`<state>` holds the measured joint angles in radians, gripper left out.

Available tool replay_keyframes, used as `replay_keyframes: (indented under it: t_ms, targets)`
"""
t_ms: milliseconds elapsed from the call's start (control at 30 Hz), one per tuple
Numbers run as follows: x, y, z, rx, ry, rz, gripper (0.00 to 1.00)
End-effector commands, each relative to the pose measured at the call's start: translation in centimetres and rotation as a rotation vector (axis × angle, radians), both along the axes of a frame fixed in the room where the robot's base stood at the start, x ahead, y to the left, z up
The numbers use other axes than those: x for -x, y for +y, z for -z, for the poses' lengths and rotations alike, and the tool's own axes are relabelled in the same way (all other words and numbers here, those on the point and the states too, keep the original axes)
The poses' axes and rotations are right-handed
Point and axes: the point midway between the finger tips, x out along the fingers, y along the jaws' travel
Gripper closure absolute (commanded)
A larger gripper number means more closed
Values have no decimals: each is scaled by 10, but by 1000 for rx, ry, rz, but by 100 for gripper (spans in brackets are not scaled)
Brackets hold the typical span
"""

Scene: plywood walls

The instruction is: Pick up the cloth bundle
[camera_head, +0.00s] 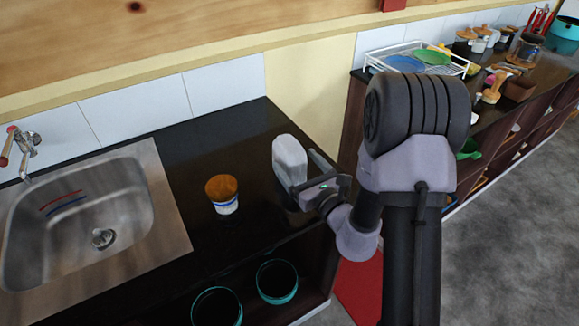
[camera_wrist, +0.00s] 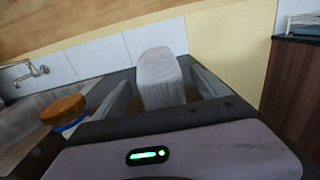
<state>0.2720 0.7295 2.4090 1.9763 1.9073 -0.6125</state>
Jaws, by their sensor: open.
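The cloth bundle looks like a pale grey-white rounded upright block (camera_head: 289,160) on the dark counter, near its right end. In the wrist view the bundle (camera_wrist: 160,78) stands ahead of my gripper, between the lines of its two fingers. My gripper (camera_head: 303,172) is open, with one finger showing on the right side of the bundle; the other is hidden behind the bundle in the head view. In the wrist view both fingers of my gripper (camera_wrist: 158,92) show, spread to either side of the bundle. I cannot tell whether they touch it.
A jar with an orange-brown lid (camera_head: 222,194) stands left of the bundle. A steel sink (camera_head: 165,210) is further left. Teal-rimmed pots (camera_head: 277,282) sit on the shelf below. A dish rack (camera_head: 415,58) stands on another counter at the right. A tiled wall (camera_head: 225,95) is behind.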

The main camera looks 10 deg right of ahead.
Motion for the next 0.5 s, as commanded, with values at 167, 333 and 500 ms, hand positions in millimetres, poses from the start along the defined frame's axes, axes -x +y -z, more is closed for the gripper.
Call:
replay_keyframes:
  t_ms: [167,333,500]
  targets:
    - [-26,8,-1,1,-3,-2,15]
    - [-53,14,-2,1,-1,-1,15]
    - [-56,15,-3,-1,0,1,15]
